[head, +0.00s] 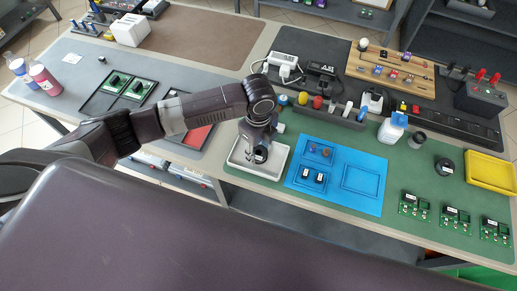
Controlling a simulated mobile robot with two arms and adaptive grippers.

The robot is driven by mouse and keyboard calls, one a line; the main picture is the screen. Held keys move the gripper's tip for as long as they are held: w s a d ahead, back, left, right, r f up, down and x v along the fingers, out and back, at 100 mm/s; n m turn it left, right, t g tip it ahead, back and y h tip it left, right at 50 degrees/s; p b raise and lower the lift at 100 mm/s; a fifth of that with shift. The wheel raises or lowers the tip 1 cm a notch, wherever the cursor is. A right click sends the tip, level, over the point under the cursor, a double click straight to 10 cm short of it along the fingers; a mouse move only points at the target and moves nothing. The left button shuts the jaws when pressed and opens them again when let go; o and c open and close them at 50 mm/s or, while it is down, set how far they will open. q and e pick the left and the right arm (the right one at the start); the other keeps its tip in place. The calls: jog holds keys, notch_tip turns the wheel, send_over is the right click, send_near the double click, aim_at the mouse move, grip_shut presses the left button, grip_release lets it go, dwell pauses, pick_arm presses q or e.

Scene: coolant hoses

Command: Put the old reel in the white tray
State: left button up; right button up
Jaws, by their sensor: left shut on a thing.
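The white tray (235,172) lies at the near edge of the green mat, left of the blue mat. My left gripper (259,156) points down over the tray and covers part of its inside. It is shut on a small dark round thing, the old reel (261,157) by its look, mostly hidden by the fingers. I cannot tell whether the reel touches the tray floor. Another dark round reel with a pale label (445,167) sits on the green mat at the right. My right gripper is not in view.
Right of the tray is the blue mat (362,180) with small parts in its outlines. Several green circuit boards (456,219) and a yellow tray (491,172) are at the right. A row of coloured tools (318,103) stands behind.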

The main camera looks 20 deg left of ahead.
pick_arm(q)
jog(key=shift+f, duration=0.15)
jog(key=o, duration=1.2)
jog(key=shift+o, duration=0.4)
notch_tip(320, 180, up, 12)
jog(key=b, duration=0.2)
